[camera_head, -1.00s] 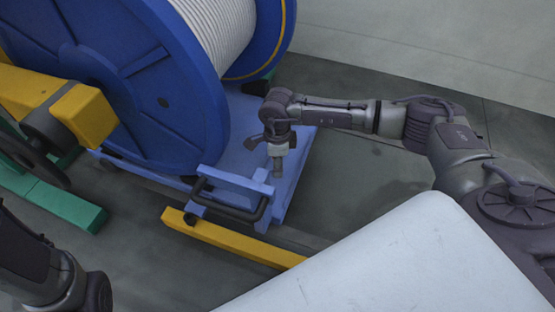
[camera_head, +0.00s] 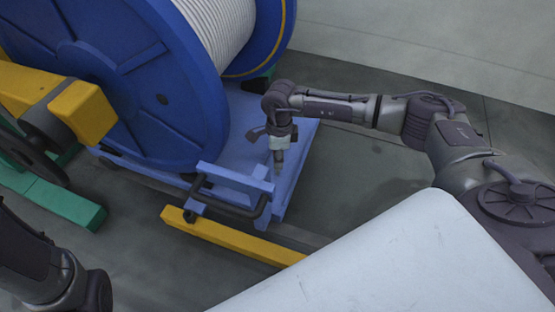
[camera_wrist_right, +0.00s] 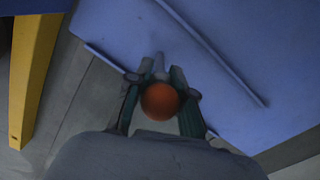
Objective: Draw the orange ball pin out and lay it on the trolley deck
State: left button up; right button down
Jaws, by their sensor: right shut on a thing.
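My right gripper (camera_head: 279,168) points down over the front right part of the blue trolley deck (camera_head: 301,134), close to the blue frame with the dark handle. In the right wrist view, the orange ball (camera_wrist_right: 160,101) of the pin sits between the two dark fingers, and the gripper is shut on it. The pin's shaft is mostly hidden behind the ball, so I cannot tell how far out it is. The blue deck fills much of the wrist view (camera_wrist_right: 255,60). In the head view the ball is hidden. Only my left arm shows at the lower left, without its gripper.
A big blue reel (camera_head: 150,90) with pale cable stands on the trolley, left of my right arm. The dark handle bar (camera_head: 262,207) stands at the trolley's front. A yellow rail (camera_head: 235,240) lies on the floor before it. Bare deck lies right of the gripper.

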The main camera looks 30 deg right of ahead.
jog(key=shift+w+d+f+g+y+b, duration=0.35)
jog(key=shift+w+d+g+y+b, duration=0.25)
jog(key=shift+b, duration=0.25)
jog(key=shift+w+d+f+g+y+b, duration=0.1)
jog(key=shift+w+d+g+y+b, duration=0.25)
jog(key=shift+b, duration=0.4)
jog(key=shift+w+d+f+g+y+b, duration=0.1)
jog(key=shift+d+g+y+b, duration=0.15)
jog(key=shift+d+y+b, duration=0.35)
jog(key=shift+a+r, duration=0.1)
jog(key=shift+a, duration=0.1)
jog(key=c, duration=0.9)
grip_release()
jog(key=shift+c, duration=0.2)
jog(key=shift+r, duration=0.1)
jog(key=v, duration=0.8)
jog(key=shift+a, duration=0.15)
